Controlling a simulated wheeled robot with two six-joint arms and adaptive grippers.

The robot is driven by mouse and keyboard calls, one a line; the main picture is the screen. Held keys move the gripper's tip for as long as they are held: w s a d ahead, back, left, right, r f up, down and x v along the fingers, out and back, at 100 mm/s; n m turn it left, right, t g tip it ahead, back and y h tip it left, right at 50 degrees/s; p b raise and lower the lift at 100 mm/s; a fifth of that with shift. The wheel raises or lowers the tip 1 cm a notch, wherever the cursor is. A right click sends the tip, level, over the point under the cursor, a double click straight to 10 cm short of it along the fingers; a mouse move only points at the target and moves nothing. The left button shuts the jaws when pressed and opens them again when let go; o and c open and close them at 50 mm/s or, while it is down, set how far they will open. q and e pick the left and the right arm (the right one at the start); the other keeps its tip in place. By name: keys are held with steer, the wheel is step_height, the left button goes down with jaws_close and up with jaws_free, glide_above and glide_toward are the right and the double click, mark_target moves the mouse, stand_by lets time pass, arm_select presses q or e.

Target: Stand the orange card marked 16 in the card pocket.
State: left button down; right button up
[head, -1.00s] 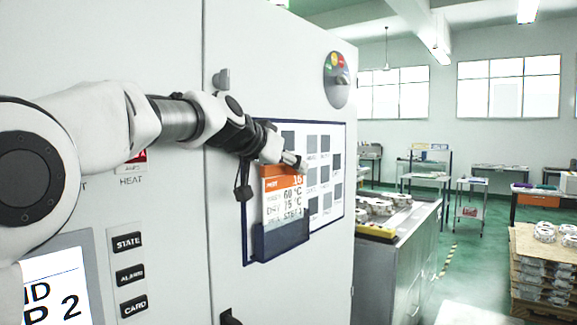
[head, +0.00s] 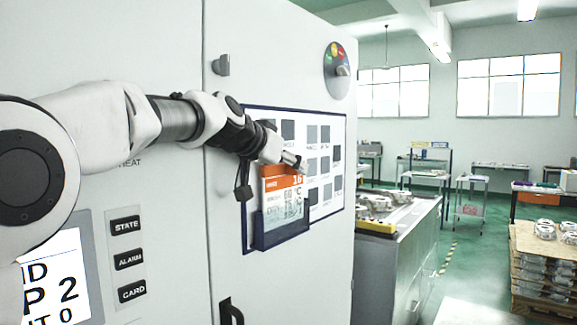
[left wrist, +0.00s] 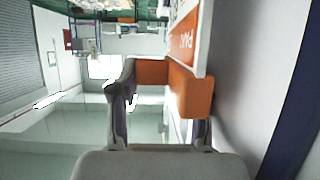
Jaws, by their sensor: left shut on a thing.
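The orange and white card marked 16 (head: 283,196) is upright against the cabinet front in the head view. Its lower part is hidden behind the front wall of the dark blue card pocket (head: 282,236), so it appears partly inside. I cannot tell whether its bottom edge touches the pocket floor. My left gripper (head: 292,161) is shut on the card's top edge. In the left wrist view, the card's orange part (left wrist: 190,90) shows between the fingers of my left gripper (left wrist: 160,85). My right gripper is in neither view.
The pocket sits on a blue-framed board (head: 325,165) with grey squares, on the white cabinet (head: 285,65). A black handle (head: 230,312) is below left and a round dial (head: 337,72) above right. A metal bench (head: 400,240) with castings stands beside the cabinet.

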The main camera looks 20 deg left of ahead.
arm_select(q)
steer(key=shift+f+b, duration=1.2)
steer(key=shift+f, duration=0.1)
steer(key=c, duration=0.6)
jaws_free()
steer(key=shift+o, duration=0.7)
steer(key=shift+d+r, duration=0.1)
steer(key=shift+d, duration=0.15)
steer(key=v, duration=0.7)
steer(key=shift+s, duration=0.3)
